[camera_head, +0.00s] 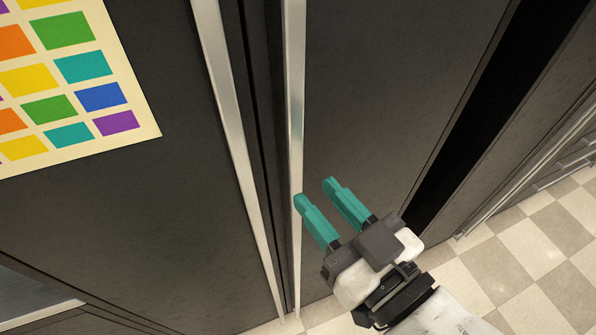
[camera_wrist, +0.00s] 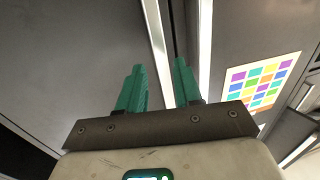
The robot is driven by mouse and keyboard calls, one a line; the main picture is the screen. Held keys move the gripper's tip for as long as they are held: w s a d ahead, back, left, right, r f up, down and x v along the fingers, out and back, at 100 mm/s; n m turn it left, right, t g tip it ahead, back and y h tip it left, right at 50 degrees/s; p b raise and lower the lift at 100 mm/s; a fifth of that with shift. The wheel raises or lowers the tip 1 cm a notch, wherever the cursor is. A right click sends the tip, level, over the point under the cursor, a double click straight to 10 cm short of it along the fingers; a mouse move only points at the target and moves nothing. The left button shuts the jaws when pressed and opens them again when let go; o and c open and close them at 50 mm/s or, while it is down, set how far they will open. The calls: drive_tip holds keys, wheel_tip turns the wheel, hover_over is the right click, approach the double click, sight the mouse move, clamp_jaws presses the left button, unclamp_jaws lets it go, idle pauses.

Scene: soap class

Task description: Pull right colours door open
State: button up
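The right door (camera_head: 390,80) is a dark grey panel with a light metal strip (camera_head: 297,90) down its left edge. A left door (camera_head: 170,190) with its own metal strip (camera_head: 225,80) stands beside it. A sheet of coloured squares (camera_head: 60,80) is on the left door. My gripper (camera_head: 315,191), with two teal fingers, is open in front of the right door, just right of its strip. In the wrist view the strip (camera_wrist: 154,25) runs behind and between the spread fingertips (camera_wrist: 159,64). I cannot tell whether a finger touches it.
A tall black gap (camera_head: 500,100) lies right of the right door. A checkered tile floor (camera_head: 530,240) shows at the lower right, clear of objects. In the wrist view the colour sheet (camera_wrist: 262,80) appears on the right. A narrow dark seam (camera_head: 268,120) separates the doors.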

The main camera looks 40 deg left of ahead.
sight(298, 174)
drive_tip(key=a, duration=0.4)
drive_tip(key=w+a+p, duration=0.1)
drive_tip(key=a, duration=0.1)
drive_tip(key=shift+a+r, duration=0.15)
clamp_jaws()
idle(0.4)
